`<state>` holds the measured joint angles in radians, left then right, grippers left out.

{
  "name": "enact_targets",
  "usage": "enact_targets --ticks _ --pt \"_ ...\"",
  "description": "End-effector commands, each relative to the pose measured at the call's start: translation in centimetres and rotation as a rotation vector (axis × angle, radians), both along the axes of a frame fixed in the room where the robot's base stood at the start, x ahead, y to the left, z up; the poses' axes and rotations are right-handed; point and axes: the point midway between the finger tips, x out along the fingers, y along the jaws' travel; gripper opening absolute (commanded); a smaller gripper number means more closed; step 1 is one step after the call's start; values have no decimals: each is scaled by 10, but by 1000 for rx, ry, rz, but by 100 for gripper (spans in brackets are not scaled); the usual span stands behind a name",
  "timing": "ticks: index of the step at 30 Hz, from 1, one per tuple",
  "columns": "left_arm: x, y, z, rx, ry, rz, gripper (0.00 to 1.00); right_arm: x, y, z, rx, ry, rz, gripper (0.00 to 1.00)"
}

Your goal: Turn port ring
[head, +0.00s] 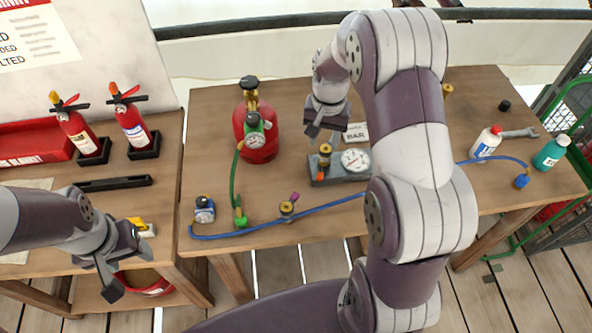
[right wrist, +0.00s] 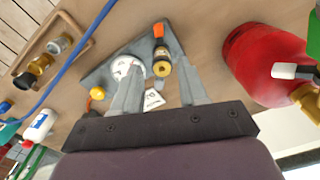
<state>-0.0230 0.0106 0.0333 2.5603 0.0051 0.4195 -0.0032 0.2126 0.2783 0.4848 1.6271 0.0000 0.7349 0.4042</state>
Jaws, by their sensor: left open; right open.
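A grey block (head: 340,172) on the middle table carries a round white gauge (head: 355,159), a brass port ring (head: 325,150) and an orange tip (head: 320,175). My right gripper (head: 323,128) is open above and behind the block, fingers pointing down. In the right wrist view the brass ring (right wrist: 161,68) appears between the open fingers, with the gauge (right wrist: 126,68) partly behind one finger and the orange tip (right wrist: 159,32) beyond. I cannot see contact with the ring. My left gripper (head: 130,275) is open and empty, at the front of the left table.
A red cylinder (head: 256,132) with a green hose stands left of the block. A blue hose (head: 300,215) runs along the front. Two fire extinguishers (head: 132,123) stand on the left table. White (head: 487,142) and teal (head: 550,152) bottles stand at the right.

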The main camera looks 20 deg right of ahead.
Motion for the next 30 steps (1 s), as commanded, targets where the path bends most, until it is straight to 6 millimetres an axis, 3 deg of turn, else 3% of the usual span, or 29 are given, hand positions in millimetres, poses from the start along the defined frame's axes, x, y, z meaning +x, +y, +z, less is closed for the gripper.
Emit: enact_targets --ticks 5,15,19,24,30 --pt "0 0 2 0 -1 0 59 -4 1 -7 5 21 -58 43" --pt "0 0 14 0 0 0 59 -4 1 -88 5 21 -56 43" --pt "0 0 16 0 0 0 59 -3 1 -111 4 18 -56 43" --pt "0 0 17 0 0 0 59 -3 1 -124 5 17 -55 43" --pt "0 0 17 0 0 0 59 -3 1 -125 4 16 -55 43"
